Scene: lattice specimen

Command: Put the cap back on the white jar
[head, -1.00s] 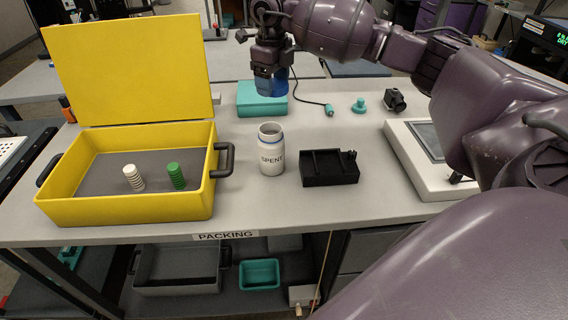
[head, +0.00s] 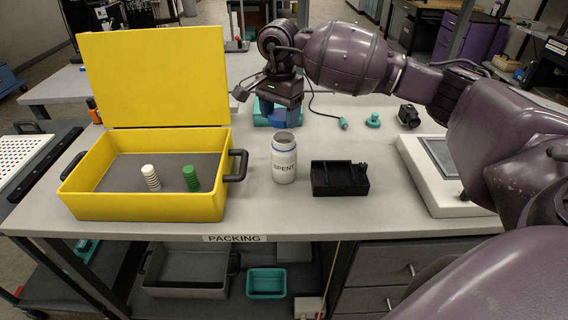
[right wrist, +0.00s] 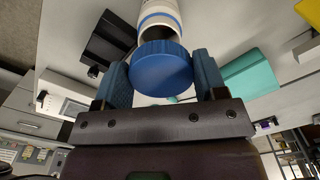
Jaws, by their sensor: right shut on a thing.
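The white jar (head: 284,160), marked SPENT, stands upright and open on the table in the head view. Its rim also shows at the top of the right wrist view (right wrist: 158,14). The blue cap (right wrist: 161,68) is between the fingers of my right gripper (right wrist: 163,80), which is shut on it. In the head view the cap (head: 280,122) shows just below the right gripper (head: 280,118), behind and above the jar's mouth. The cap is apart from the jar in the head view. My left gripper is not in view.
A yellow case (head: 150,207) with its lid up stands left of the jar, holding a white and a green ribbed piece. A black tray (head: 338,190) is close to the jar's right. A teal box (head: 262,112) lies behind the gripper. A white device (head: 425,185) stands further right.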

